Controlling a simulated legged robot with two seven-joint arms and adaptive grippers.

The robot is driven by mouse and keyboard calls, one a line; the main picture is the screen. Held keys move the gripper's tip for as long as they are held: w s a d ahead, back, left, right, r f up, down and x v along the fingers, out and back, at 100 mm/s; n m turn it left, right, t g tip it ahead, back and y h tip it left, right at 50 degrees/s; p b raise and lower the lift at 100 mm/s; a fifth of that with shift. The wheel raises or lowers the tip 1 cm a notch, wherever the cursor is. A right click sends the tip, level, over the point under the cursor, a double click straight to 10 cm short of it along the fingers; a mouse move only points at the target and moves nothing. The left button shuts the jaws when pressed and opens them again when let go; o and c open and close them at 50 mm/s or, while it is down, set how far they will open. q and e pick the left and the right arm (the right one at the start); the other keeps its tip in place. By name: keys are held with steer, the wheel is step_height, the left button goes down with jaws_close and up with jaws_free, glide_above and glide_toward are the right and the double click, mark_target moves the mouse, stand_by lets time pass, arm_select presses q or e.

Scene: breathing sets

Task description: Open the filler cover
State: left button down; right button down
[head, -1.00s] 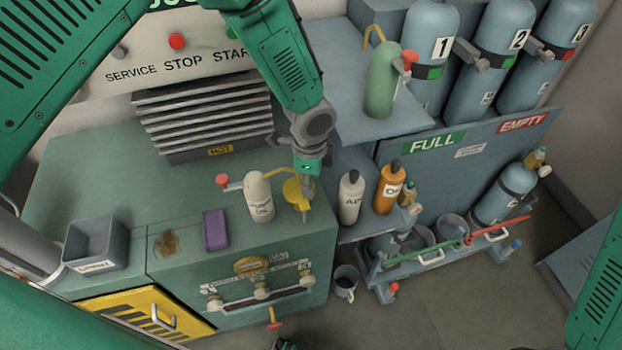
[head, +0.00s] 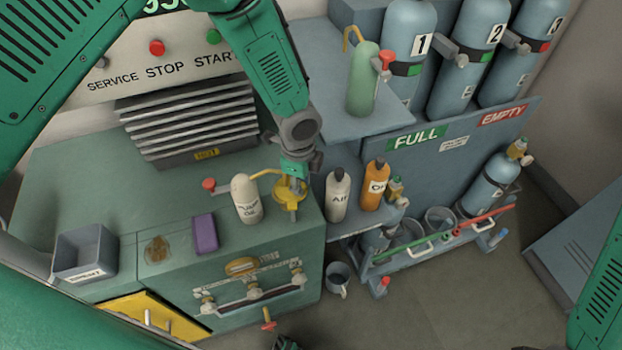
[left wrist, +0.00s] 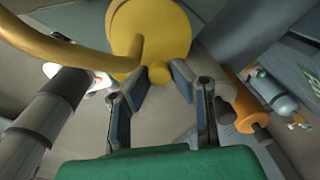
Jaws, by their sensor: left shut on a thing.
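The yellow filler cover (head: 283,187) is at the right end of the green cabinet top, beside a white oil bottle (head: 246,199). My left gripper (head: 293,180) comes down on it from above. In the left wrist view the cover is a round yellow disc (left wrist: 150,30) with a small knob (left wrist: 159,73). The left fingertips (left wrist: 158,78) are shut on this knob. A bent yellow rod (left wrist: 60,50) runs left from the disc. The gripper partly hides the cover in the head view, and I cannot tell how far the cover is raised. My right gripper is not clearly visible.
A purple block (head: 205,233) and a grey bin (head: 84,253) stand left on the cabinet top (head: 120,180). An air bottle (head: 338,195) and an orange bottle (head: 375,185) stand close right of the left gripper. A grey mug (head: 338,278) is on the floor.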

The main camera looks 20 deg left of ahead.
arm_select(q)
steer(key=shift+w+d, duration=0.1)
steer(key=shift+w, duration=0.05)
steer(key=c, duration=1.4)
jaws_free()
steer(key=r, duration=1.2)
steer(key=shift+s, duration=0.25)
